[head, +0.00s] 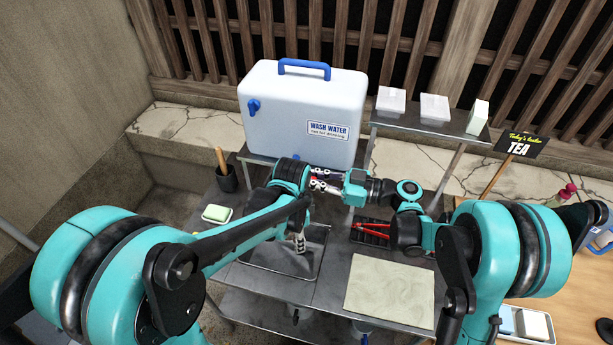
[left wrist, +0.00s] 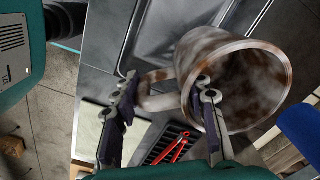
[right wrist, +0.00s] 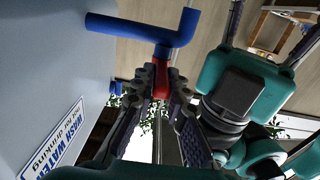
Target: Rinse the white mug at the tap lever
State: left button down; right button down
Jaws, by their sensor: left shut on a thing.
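The white mug (left wrist: 215,70), stained with brown patches, shows in the left wrist view, tilted with its open mouth facing right. My left gripper (left wrist: 168,105) is shut on it at the handle side, one finger against the mug wall. The tap is a blue elbow (right wrist: 160,32) on the white water container (head: 290,100), with a red lever (right wrist: 160,78). My right gripper (right wrist: 165,100) has its fingers apart on either side of the red lever.
A black tray (head: 362,238) with red tongs and a pale mat (head: 390,290) lie right of the basin. A sponge (head: 217,213) and a dark pot (head: 227,180) with a wooden handle stand left. A raised shelf (head: 435,125) carries white boxes. Both arms crowd the space before the container.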

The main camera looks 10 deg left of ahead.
jog(key=shift+s+m+t, duration=0.3)
jog(key=shift+m+t, duration=0.3)
jog(key=shift+t, duration=0.4)
jog(key=c, duration=1.5)
grip_release()
jog(key=shift+c, duration=0.2)
jog(key=shift+d, duration=0.1)
jog(key=d, duration=0.7)
jog(key=shift+s+d, duration=0.4)
jog(key=shift+s, duration=0.05)
